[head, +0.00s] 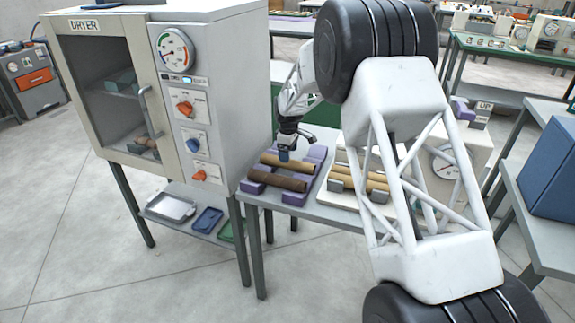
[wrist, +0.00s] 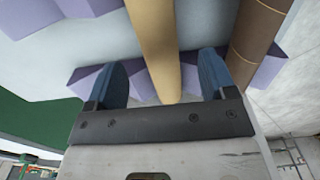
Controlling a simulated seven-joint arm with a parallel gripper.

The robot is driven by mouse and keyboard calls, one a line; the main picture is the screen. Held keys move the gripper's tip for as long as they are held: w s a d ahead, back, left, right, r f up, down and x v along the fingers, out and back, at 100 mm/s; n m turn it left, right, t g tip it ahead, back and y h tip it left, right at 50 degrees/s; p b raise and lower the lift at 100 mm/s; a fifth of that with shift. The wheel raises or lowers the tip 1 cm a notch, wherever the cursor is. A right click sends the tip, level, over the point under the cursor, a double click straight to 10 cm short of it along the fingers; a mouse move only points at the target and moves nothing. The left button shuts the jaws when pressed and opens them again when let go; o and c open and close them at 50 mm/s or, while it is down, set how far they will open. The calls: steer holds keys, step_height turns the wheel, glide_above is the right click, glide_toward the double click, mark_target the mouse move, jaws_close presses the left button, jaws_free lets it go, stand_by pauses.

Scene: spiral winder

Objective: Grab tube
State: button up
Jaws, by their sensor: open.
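A tan tube (head: 290,165) and a darker brown tube (head: 277,182) lie side by side across a purple rack (head: 315,155) on the grey table. In the wrist view, my two blue fingers (wrist: 162,62) are open, one on each side of the tan tube (wrist: 155,45). The brown tube (wrist: 262,35) lies just outside the right finger. More tan tubes (head: 375,184) sit on a pale base to the right, partly hidden by my arm.
The dryer (head: 225,110) stands left of the table, with its door shut. Trays (head: 170,208) lie on the shelf beneath it. A machine with a round dial (head: 450,165) stands on the right, partly behind my arm. A blue box (head: 550,170) is at the far right.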

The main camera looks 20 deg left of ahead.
steer(key=shift+f, duration=0.25)
steer(key=shift+w+d+f, duration=0.1)
steer(key=shift+f, duration=1.2)
steer(key=shift+d+f, duration=0.1)
steer(key=shift+f, duration=1.15)
steer(key=c, duration=1)
